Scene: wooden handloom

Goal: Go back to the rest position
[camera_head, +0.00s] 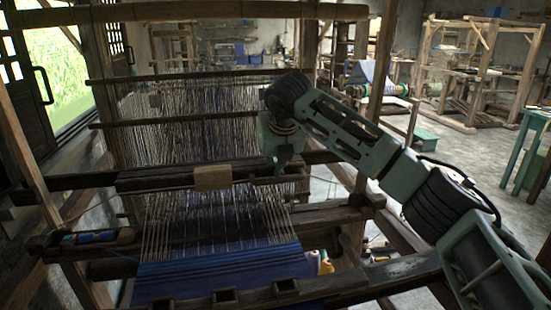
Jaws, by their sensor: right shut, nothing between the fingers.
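My right arm reaches in from the right side, over the wooden handloom (130,183). My right gripper (279,168) points down just above the right part of the loom's cross beam, to the right of a pale wooden block (212,178) on that beam. It is shut and empty, and looks small and dark against the beam. I cannot tell whether its tips touch the beam. My left gripper is not in view.
Warp threads (200,220) run down to blue cloth (225,270) at the front. A tray with blue pieces (95,237) sits at left. Thread cones (320,262) stand below right. Another loom frame (480,70) and a green table (530,140) are behind, with open floor between.

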